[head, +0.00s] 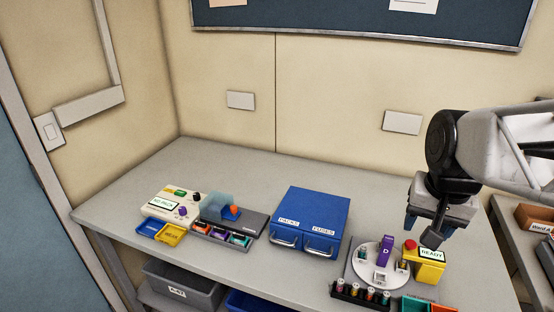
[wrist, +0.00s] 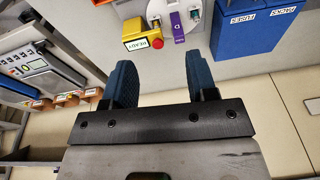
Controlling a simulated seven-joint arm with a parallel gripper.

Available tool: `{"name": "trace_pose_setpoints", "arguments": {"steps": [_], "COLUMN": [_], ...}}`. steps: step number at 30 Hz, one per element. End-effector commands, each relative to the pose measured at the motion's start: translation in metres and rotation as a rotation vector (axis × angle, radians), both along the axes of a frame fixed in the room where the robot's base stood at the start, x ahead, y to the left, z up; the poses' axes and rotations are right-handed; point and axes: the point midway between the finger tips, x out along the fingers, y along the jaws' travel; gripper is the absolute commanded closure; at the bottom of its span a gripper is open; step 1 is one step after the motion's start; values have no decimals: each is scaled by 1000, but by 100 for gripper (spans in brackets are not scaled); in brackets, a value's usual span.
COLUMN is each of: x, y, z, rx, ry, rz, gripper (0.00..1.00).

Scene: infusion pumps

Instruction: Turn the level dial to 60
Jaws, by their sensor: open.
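A cream pump panel (head: 172,203) stands at the left of the table, with a screen reading NO PACK. It carries a purple knob (head: 182,211), a dark knob (head: 196,198) and coloured buttons. I cannot read which control is the level dial, nor any scale on it. My gripper (head: 428,226) is at the far right, well away from that panel, above the yellow READY box (head: 427,270). Its blue fingers are spread with nothing between them, as the wrist view (wrist: 160,75) also shows. The cream panel is not in the wrist view.
A blue two-drawer cabinet (head: 318,215) stands mid-table. A grey unit with a clear blue cover (head: 217,206) sits right of the panel. A white round plate with a purple D piece (head: 386,250) and several vials stand at the right front. The table's back left is clear.

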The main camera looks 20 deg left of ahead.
Motion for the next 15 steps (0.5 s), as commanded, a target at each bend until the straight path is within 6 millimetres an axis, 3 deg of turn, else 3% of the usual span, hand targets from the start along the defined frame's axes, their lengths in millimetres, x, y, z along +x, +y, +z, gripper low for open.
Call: {"name": "trace_pose_setpoints", "arguments": {"steps": [15], "x": [90], "y": [121], "z": [2], "rx": [21], "ry": [52], "rz": [-25], "gripper": [47]}}
